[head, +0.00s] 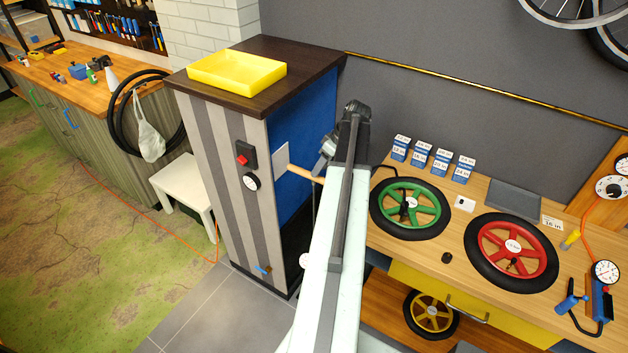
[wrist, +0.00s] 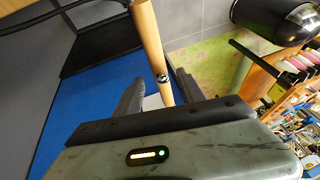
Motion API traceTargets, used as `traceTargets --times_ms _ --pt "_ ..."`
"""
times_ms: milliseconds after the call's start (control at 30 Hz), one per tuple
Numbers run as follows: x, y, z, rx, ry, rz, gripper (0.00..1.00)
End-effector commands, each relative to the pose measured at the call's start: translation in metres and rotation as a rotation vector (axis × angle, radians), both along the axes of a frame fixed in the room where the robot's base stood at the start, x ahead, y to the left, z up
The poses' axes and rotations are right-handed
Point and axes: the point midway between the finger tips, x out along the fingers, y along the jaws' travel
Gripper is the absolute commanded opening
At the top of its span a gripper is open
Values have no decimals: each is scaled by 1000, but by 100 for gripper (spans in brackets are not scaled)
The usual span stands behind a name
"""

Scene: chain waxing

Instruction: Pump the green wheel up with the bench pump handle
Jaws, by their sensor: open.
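The green wheel (head: 429,194) lies flat on the wooden bench, with a black tyre around its green spokes. A wooden bar handle (head: 305,174) sticks out beside the tall cabinet, with a thin rod below it; it looks like the pump handle. My gripper (head: 338,135) is above and just right of this handle in the head view, partly hidden by my arm. In the wrist view the wooden handle (wrist: 145,25) runs down towards the space between the open fingers of my gripper (wrist: 158,92). I cannot tell whether they touch it.
The tall cabinet (head: 215,150) with a yellow tray (head: 237,72) stands left of my arm. A red wheel (head: 490,240) lies right of the green one. A gauge (head: 606,272) and blue pump part (head: 598,305) are at the bench's right end. A white stool (head: 180,185) stands left.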

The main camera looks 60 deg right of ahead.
Motion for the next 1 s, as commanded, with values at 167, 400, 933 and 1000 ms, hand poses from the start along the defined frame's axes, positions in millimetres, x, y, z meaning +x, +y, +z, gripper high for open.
traceTargets --times_ms 167,400,933,1000 --pt "13 6 -39 0 0 1 47" --pt "24 11 -59 -1 0 1 47" --pt "24 11 -56 -1 0 0 0" --pt "24 11 -56 -1 0 0 0"
